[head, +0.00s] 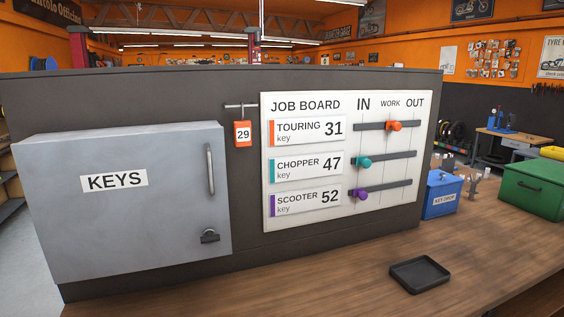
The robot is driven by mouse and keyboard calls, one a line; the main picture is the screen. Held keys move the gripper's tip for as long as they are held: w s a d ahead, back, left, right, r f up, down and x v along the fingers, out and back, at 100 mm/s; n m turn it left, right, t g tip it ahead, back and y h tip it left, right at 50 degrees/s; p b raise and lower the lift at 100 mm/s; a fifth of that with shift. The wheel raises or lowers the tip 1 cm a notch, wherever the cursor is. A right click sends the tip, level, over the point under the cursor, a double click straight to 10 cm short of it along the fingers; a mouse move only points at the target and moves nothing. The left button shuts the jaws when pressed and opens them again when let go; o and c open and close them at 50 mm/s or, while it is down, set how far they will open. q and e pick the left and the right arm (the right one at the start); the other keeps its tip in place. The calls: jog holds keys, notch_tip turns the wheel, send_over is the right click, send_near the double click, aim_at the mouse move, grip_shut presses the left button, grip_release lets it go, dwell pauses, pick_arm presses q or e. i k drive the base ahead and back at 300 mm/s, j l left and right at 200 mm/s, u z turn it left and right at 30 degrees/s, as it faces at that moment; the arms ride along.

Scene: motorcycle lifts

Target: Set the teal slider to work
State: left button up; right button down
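The white job board (300,228) stands upright on a dark panel behind the bench. Its columns read IN, WORK and OUT. The teal slider (363,162) is on the middle rail, in the CHOPPER 47 row, near the left end under IN. The orange slider (395,126) in the TOURING 31 row is under WORK. The purple slider (361,194) in the SCOOTER 52 row is near the left end, under IN. Neither of my grippers is in view.
A grey KEYS cabinet (115,225), door shut, is left of the board. An orange 29 tag (243,134) hangs between them. A black tray (419,274) lies on the wooden bench. A blue key-drop box (440,200) and green box (533,188) stand right.

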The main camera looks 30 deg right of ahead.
aim_at(362, 161)
jog(key=z, duration=1.6)
